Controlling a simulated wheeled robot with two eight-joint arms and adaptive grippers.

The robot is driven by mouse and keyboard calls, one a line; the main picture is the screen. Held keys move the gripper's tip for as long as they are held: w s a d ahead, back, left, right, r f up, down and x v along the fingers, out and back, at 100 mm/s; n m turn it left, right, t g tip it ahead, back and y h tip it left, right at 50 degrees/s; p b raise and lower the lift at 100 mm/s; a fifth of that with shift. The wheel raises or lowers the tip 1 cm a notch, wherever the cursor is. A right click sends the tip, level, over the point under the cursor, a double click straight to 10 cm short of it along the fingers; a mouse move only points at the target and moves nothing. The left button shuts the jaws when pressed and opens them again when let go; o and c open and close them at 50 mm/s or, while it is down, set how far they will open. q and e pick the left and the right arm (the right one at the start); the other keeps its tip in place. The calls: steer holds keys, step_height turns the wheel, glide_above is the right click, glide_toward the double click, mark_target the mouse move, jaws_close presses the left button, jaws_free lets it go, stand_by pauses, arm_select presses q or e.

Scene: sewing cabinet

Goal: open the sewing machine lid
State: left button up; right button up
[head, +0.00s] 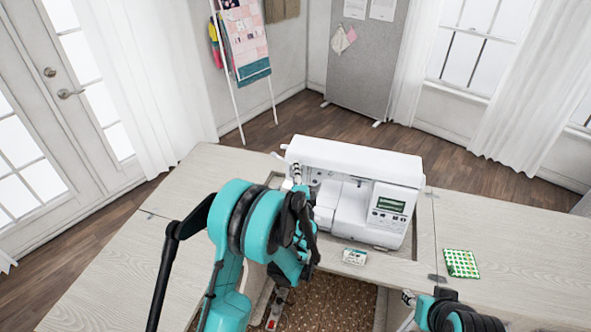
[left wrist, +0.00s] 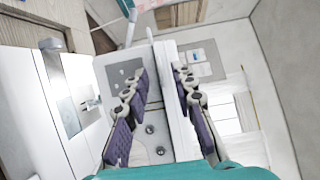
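The white sewing machine (head: 395,200) is set in the cabinet table. Its long white lid (head: 345,158) runs along the top. In the left wrist view the lid (left wrist: 172,95) appears as a raised slab beside a grey recess with round knobs. My left gripper (head: 297,175) is at the machine's left end; its fingers (left wrist: 160,72) are spread apart on either side of the slab. I cannot tell whether either finger touches it. My arm hides part of the machine's left side. My right gripper (head: 408,298) is at the table's front edge, mostly hidden by its own wrist.
A small box (head: 354,257) lies in front of the machine. The left leaf (head: 110,260) is mostly clear. A grey pinboard (head: 365,60) and a quilt rack (head: 240,50) stand behind.

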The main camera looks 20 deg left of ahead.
arm_select(q)
steer(key=shift+w+a, duration=0.2)
steer(key=shift+w, duration=0.3)
jaws_close()
steer(key=shift+r, duration=0.15)
